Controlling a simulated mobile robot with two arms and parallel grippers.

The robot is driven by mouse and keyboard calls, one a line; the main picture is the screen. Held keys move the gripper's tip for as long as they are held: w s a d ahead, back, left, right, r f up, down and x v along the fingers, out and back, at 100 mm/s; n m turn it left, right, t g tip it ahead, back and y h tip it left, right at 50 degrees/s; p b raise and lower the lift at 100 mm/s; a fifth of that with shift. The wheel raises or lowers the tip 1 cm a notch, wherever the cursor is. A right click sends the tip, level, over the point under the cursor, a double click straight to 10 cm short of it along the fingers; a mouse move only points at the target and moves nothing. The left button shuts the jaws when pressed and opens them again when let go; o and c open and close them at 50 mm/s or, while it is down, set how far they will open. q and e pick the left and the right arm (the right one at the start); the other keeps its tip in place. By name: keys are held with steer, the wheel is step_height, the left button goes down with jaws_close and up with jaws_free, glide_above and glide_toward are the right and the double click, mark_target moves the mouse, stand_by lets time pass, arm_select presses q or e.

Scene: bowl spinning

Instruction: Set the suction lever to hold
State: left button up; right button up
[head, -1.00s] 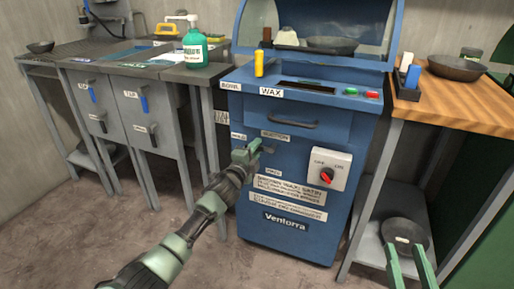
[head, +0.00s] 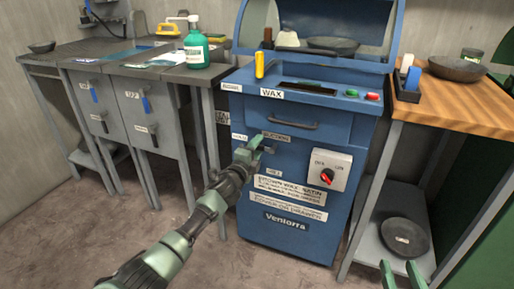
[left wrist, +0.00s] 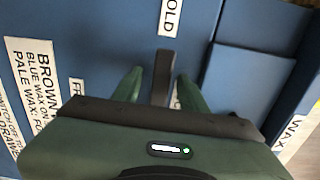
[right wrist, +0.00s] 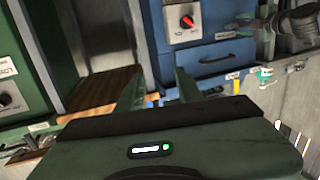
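The suction lever (left wrist: 165,75) is a dark grey bar on the front of the blue machine (head: 285,235). In the left wrist view it stands between my left gripper's fingers, with a gap on both sides, and its upper end is just below the HOLD label (left wrist: 171,17). My left gripper (head: 252,146) is open around the lever and largely covers it in the head view. The FREE label (left wrist: 77,92) is partly hidden behind the gripper. My right gripper (head: 402,274) is open and empty at the lower right; its fingers show in the right wrist view (right wrist: 158,85).
A red rotary switch (head: 327,175) is on the machine to the right of the lever. A drawer handle (head: 292,124) sticks out above.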

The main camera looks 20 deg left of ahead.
arm_select(q)
steer(key=shift+s, duration=0.15)
steer(key=s+p, duration=0.2)
steer(key=s, duration=0.5)
steer(key=shift+s+a, duration=0.15)
steer(key=shift+s, duration=0.1)
arm_select(e)
steer(key=s+d+f+g+h, duration=0.2)
steer(key=s+f+g, duration=0.3)
steer(key=f, duration=0.5)
steer(key=shift+d+g, duration=0.35)
steer(key=shift+g, duration=0.35)
